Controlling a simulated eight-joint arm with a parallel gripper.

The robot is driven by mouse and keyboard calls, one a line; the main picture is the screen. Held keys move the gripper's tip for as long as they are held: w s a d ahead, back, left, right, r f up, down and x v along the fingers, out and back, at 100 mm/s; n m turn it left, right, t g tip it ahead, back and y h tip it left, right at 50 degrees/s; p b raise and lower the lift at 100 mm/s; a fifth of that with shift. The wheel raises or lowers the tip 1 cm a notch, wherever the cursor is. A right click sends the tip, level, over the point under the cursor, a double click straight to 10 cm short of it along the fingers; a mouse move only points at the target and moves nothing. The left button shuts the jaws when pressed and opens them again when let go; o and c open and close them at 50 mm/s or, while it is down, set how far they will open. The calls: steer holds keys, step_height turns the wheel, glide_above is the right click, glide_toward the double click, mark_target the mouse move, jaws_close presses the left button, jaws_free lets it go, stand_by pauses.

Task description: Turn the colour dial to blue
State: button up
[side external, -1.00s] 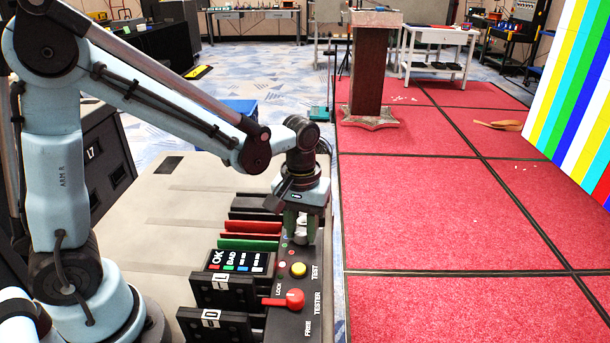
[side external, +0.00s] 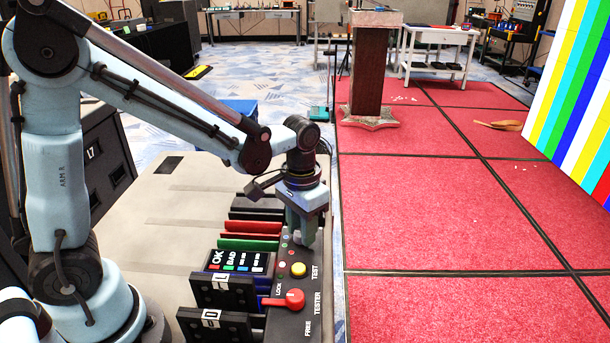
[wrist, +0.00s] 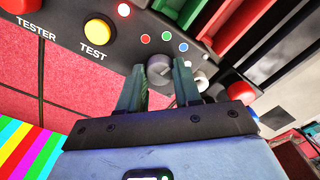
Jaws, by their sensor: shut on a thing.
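The colour dial (wrist: 160,69) is a small grey knob on the black tester panel (side external: 287,325). In the wrist view, a red dot (wrist: 145,39), a green dot (wrist: 166,36) and a blue dot (wrist: 183,47) arc around its far side. My gripper (wrist: 159,76) is shut on the dial, one green finger on each side. In the side view my gripper (side external: 304,238) points down at the panel and hides most of the dial. I cannot make out which dot the dial points at.
A yellow TEST button (side external: 298,270) and a red TESTER lever (side external: 294,299) are on the same panel, nearer the side camera. A whitish knob (wrist: 201,80) is close beside the right finger. Red and green slots (side external: 249,244) lie left of the panel.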

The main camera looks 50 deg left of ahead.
steer(key=shift+m, duration=0.6)
steer(key=o, duration=1)
steer(key=shift+o, duration=0.2)
step_height(320, 180, up, 12)
stand_by(0.3)
